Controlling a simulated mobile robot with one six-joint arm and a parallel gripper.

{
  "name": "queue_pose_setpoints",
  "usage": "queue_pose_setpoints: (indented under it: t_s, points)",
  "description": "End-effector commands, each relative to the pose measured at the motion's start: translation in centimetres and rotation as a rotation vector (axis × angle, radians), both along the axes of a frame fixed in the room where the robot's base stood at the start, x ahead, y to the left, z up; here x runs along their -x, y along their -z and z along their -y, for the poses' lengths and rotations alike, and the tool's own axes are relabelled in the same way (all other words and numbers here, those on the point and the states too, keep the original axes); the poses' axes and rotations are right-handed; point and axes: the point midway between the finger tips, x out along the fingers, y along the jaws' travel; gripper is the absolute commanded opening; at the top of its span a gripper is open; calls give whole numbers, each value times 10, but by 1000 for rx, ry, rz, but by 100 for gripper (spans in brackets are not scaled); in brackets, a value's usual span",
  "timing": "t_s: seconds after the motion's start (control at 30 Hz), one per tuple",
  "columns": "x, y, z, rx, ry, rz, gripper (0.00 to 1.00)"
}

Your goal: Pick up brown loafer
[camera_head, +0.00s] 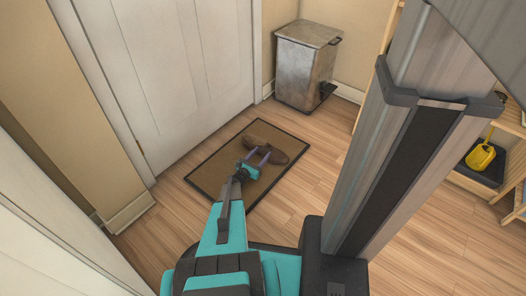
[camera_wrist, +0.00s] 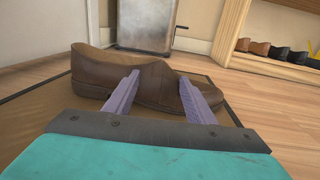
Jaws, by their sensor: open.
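The brown loafer (camera_head: 277,141) lies on the doormat in the head view. In the wrist view the loafer (camera_wrist: 156,88) lies sideways across the picture, its opening to the left and its toe to the right. My gripper (camera_head: 260,154) is open at the near side of the loafer. In the wrist view the two purple fingers of my gripper (camera_wrist: 160,78) stand apart and overlap the shoe's side, with nothing held between them. I cannot tell whether the fingertips touch the shoe. The fingers hide parts of its near side.
The dark-edged brown doormat (camera_head: 212,176) lies before a white door (camera_head: 185,60). A metal bin (camera_head: 305,65) stands beyond the mat. At the right, a wooden shelf (camera_wrist: 285,66) holds several shoes, and a yellow item (camera_head: 480,157) shows there. The wooden floor right of the mat is clear.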

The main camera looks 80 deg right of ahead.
Motion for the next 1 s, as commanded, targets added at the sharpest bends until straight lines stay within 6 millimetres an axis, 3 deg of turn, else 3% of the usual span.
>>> queue_pose_setpoints:
  t_s: [0.47,1.0]
  points:
    - [3,0,6,0,1,0,50]
    - [21,0,49,0,0,-1,50]
